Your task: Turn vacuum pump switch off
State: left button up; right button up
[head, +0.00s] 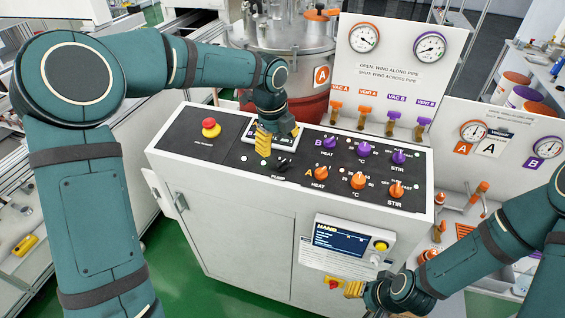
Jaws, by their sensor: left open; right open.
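The vacuum pump switch, a black knob (284,164) by the label PUMP, sits on the dark top panel of the white control cabinet (240,222). Its exact pointer direction is too small to tell. My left gripper (268,142) is open, pointing down over the panel just behind and left of the knob. Its yellow finger pads show, and it partly covers a small display behind it. I cannot tell whether it touches anything. My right gripper (345,288) is open and empty, low in front of the cabinet below the HAND screen.
A red emergency button (209,124) is at the panel's left. Purple and orange heat and stir knobs (358,180) stand right of the pump switch. Behind are valves with orange and purple handles (364,112), gauges (430,47) and a metal vessel (285,60).

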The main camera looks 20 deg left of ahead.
aim_at(282, 162)
pick_arm(q)
jog(key=f, duration=0.6)
jog(key=w+f, duration=0.1)
jog(key=f, duration=0.2)
jog(key=shift+w+d, duration=0.1)
jog(key=shift+d, duration=0.25)
grip_shut()
